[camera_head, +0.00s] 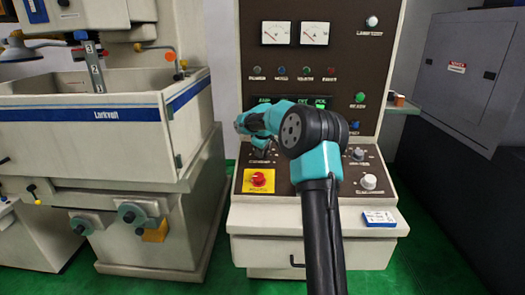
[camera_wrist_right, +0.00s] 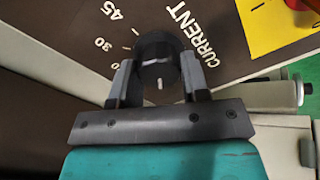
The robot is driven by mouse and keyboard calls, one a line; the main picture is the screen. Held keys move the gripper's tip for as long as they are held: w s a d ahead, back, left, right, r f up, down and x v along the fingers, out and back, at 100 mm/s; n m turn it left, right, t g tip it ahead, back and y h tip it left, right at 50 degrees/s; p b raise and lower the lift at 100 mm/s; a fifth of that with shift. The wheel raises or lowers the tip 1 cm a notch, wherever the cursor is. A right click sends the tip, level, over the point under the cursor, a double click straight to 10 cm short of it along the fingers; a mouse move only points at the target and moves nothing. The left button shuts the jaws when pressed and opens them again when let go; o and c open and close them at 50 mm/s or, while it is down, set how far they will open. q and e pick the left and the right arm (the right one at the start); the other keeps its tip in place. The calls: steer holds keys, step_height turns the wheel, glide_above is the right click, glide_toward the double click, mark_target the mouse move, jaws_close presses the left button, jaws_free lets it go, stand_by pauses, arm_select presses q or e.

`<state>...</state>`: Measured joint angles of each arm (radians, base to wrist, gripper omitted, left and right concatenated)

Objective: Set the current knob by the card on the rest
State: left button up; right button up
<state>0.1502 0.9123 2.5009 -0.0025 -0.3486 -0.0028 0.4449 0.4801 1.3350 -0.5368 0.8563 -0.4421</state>
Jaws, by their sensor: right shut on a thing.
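The current knob (camera_wrist_right: 158,48) is a dark round knob on the brown panel, beside the word CURRENT and the marks 30 and 45. My right gripper (camera_wrist_right: 159,74) is shut on it, one finger on each side. A short pale mark shows on the knob. In the head view, my right gripper (camera_head: 262,149) is at the panel's left part, and my arm largely hides the knob. A small white and blue card (camera_head: 379,219) lies on the front ledge (camera_head: 275,219) at right; its writing is too small to read. My left gripper is not in view.
A red knob on a yellow plate (camera_head: 258,180) sits just below my right gripper. A pale knob (camera_head: 368,182) is at the panel's right. Two dial meters (camera_head: 295,33) are above. A machine tank (camera_head: 85,130) stands left, a grey cabinet (camera_head: 465,70) right.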

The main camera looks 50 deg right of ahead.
stand_by(0.3)
steer(key=o, duration=0.9)
steer(key=shift+o, duration=0.2)
steer(key=v, duration=1.7)
steer(key=shift+s+r, duration=0.15)
steer(key=shift+r, duration=0.05)
steer(key=shift+a, duration=0.1)
